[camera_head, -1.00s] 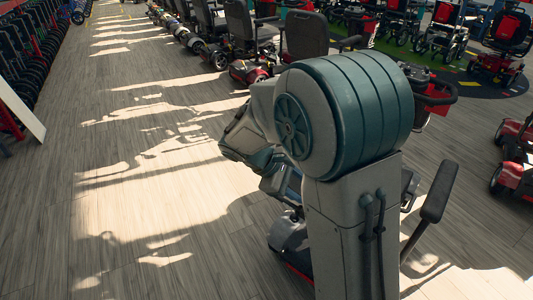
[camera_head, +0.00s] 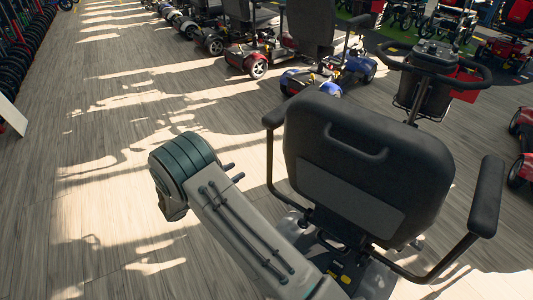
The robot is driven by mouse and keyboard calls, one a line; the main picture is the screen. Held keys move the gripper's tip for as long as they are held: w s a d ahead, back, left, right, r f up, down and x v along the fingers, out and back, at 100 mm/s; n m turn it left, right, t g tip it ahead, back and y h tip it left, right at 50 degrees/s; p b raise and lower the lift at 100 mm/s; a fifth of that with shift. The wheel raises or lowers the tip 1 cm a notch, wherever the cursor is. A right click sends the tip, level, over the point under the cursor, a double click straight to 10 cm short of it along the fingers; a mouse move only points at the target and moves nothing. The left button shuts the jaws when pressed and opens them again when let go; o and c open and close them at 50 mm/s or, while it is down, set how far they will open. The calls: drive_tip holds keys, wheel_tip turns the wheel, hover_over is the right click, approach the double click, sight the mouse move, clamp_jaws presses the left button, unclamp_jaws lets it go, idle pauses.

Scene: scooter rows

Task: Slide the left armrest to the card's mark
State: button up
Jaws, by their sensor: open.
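A scooter with a dark seat (camera_head: 365,165) stands close in front, seen from behind. Its left armrest (camera_head: 276,117) has a short black pad on a thin post at the seat's left side. The right armrest (camera_head: 487,196) stands out on the other side. No card or mark can be made out. My gripper is not in view. Only my grey arm, with a ribbed teal joint, shows left of the seat, and that joint is apart from the left armrest.
The scooter's tiller and basket (camera_head: 425,98) are beyond the seat. A blue scooter (camera_head: 325,77) and several others line up behind. Wheels and a rack fill the far left. The wooden floor (camera_head: 100,130) on the left is clear.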

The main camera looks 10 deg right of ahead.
sight(270, 153)
drive_tip(key=x, duration=0.5)
drive_tip(key=b+x, duration=0.1)
drive_tip(key=x, duration=0.9)
drive_tip(key=shift+s+d, duration=0.25)
drive_tip(key=shift+s, duration=0.1)
